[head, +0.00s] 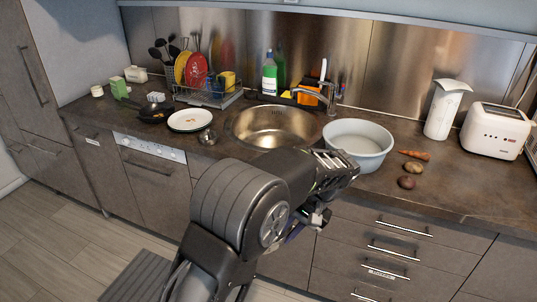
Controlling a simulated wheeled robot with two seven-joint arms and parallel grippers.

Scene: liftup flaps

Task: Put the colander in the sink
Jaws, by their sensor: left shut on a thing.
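The colander, a white round bowl (357,146), stands upright on the counter just right of the sink. The round metal sink (272,124) is set in the counter and is empty. My left arm reaches up from the bottom of the head view. My left gripper (346,167) is at the colander's near left side and is shut on its rim. Its fingertips are mostly hidden by the hand, so the exact grip is hard to see. My right gripper is not in view.
The faucet (328,97) rises behind the sink, close to the colander. A plate (190,120), a dish rack (209,95) and a pan (153,114) lie left of the sink. A carrot (414,154), potatoes and a toaster (495,131) are on the right.

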